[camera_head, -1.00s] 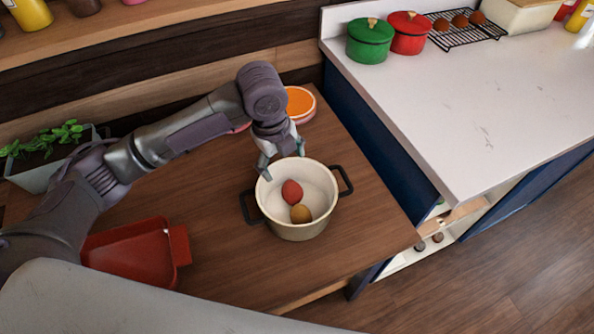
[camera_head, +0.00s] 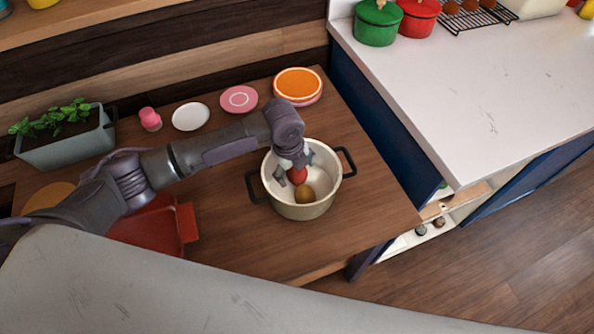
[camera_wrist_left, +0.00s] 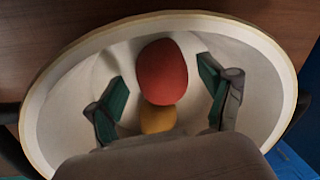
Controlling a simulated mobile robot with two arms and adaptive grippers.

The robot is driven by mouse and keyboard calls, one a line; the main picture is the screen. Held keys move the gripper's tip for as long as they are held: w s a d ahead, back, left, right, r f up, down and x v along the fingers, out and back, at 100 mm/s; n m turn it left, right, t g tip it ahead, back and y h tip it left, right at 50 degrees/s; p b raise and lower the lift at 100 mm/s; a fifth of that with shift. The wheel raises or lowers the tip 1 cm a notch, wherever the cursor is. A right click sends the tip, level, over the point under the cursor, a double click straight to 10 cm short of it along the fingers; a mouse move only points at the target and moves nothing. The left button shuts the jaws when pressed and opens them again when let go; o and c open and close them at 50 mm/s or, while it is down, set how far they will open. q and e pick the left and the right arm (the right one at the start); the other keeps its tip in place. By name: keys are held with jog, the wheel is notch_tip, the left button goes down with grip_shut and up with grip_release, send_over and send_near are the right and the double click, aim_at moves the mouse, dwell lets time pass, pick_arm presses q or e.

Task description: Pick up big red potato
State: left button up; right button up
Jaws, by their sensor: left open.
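The big red potato (camera_head: 297,174) lies inside a cream pot (camera_head: 302,211) with two dark handles, next to a smaller yellow-brown potato (camera_head: 305,194). My left gripper (camera_head: 291,178) reaches down into the pot from above, and its wrist partly covers the red potato. In the left wrist view the red potato (camera_wrist_left: 162,72) shows between the two open fingers (camera_wrist_left: 164,95), with a gap on each side. The yellow-brown potato (camera_wrist_left: 158,119) is partly hidden behind it and my gripper body. My right gripper is not in view.
A red tray (camera_head: 160,228) lies left of the pot under my left arm. Behind are a planter (camera_head: 65,140), a white plate (camera_head: 190,116), a pink dish (camera_head: 239,99) and an orange-topped dish (camera_head: 298,83). A white counter (camera_head: 470,90) rises at the right.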

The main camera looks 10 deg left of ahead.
pick_arm(q)
jog(key=shift+f, duration=0.1)
jog(key=shift+c, duration=0.5)
jog(key=c, duration=1.2)
notch_tip(320, 180, up, 10)
jog(key=shift+r, duration=0.1)
notch_tip(320, 180, up, 5)
jog(key=p, duration=0.4)
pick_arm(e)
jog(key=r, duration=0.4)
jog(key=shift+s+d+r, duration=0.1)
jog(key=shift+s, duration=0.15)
